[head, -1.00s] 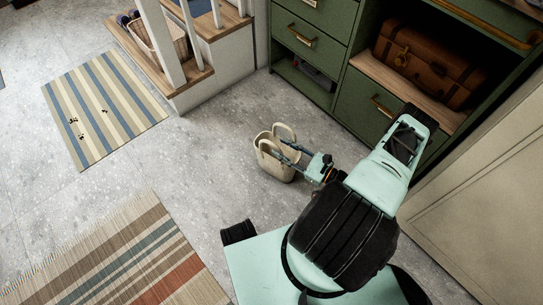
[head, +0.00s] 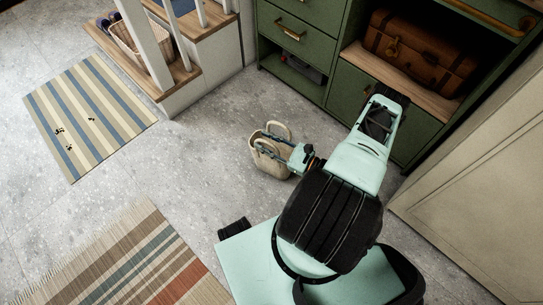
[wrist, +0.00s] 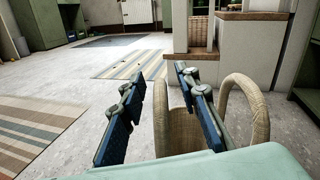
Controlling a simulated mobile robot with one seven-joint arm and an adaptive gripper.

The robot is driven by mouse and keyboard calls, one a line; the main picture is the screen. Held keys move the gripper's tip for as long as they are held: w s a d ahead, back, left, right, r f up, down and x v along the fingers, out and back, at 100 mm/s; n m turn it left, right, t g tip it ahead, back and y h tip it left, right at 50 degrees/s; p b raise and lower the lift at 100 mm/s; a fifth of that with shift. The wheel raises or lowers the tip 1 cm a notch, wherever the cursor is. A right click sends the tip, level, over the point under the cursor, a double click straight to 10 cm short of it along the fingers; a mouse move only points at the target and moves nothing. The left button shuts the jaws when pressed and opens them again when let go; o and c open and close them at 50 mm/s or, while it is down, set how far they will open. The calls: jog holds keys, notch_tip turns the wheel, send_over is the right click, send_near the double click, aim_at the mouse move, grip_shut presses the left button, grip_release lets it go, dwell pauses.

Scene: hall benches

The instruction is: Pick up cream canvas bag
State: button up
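The cream canvas bag (head: 268,165) stands upright on the grey floor in the head view, its two looped handles up. My gripper (head: 270,146) is at the top of the bag, by the handles. In the wrist view my gripper (wrist: 160,112) is open, its two blue-padded fingers well apart. One handle of the bag (wrist: 250,95) loops up to the right of the right finger. The lower part of the bag is hidden by my gripper's body there.
A green cabinet (head: 305,88) with a brown suitcase (head: 420,52) stands behind and right. Wooden steps (head: 180,80) with a basket (head: 138,45) are at the back left. Two striped rugs (head: 90,115) (head: 135,262) lie left. The floor left of the bag is clear.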

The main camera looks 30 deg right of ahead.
grip_shut()
dwell(0.4)
